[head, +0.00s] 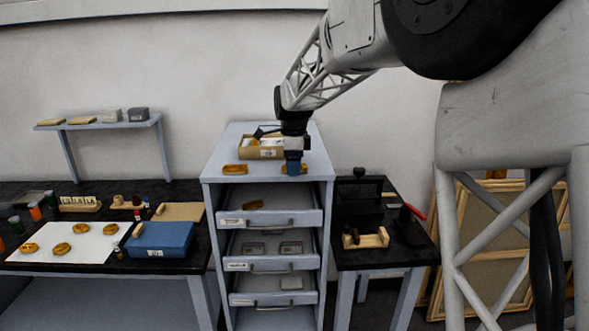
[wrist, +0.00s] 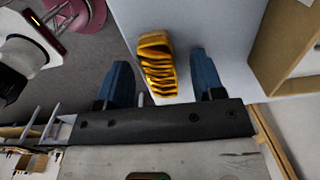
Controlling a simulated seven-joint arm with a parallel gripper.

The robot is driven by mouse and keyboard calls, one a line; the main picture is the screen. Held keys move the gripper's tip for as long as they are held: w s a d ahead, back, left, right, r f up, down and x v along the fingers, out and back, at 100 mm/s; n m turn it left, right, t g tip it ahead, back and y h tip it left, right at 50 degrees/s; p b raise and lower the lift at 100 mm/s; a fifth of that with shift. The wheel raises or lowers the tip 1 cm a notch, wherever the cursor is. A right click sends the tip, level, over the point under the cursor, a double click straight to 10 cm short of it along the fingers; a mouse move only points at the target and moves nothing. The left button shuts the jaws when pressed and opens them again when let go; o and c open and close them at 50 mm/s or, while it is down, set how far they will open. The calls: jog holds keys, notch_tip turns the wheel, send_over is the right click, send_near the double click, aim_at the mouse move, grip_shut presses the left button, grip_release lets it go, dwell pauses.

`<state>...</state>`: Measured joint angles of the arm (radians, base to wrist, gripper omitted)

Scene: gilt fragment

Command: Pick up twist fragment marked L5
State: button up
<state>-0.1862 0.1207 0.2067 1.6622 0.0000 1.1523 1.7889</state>
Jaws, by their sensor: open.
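A gold fragment with twisted ridges (wrist: 157,65) shows in the wrist view between the two blue fingers of my gripper (wrist: 168,80). My gripper is open, and a gap shows between the fragment and each finger. In the head view my gripper (head: 293,167) is low over the front right of the cabinet top, where this gold fragment (head: 303,169) is partly hidden behind it. Another gold fragment (head: 235,169) lies on the cabinet top to the left. One more (head: 253,205) lies in the open top drawer. No L5 mark is legible on any of them.
A cardboard box (head: 262,153) with pale contents stands on the cabinet top (head: 220,150) just behind my gripper. Several drawers below are pulled out. A table at left holds a white sheet (head: 75,239) with gold pieces and a blue box (head: 160,238). A wooden rack (head: 366,240) stands right.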

jog(key=shift+c, duration=0.3)
jog(key=c, duration=0.9)
jog(key=shift+r, duration=0.1)
jog(key=shift+c, duration=0.2)
jog(key=shift+r, duration=1.75)
jog(key=s+d+r, duration=0.1)
jog(key=s+d, duration=0.1)
jog(key=s, duration=1.3)
jog(key=shift+s+d+r, duration=0.2)
jog(key=shift+s+d, duration=0.15)
jog(key=shift+d, duration=0.05)
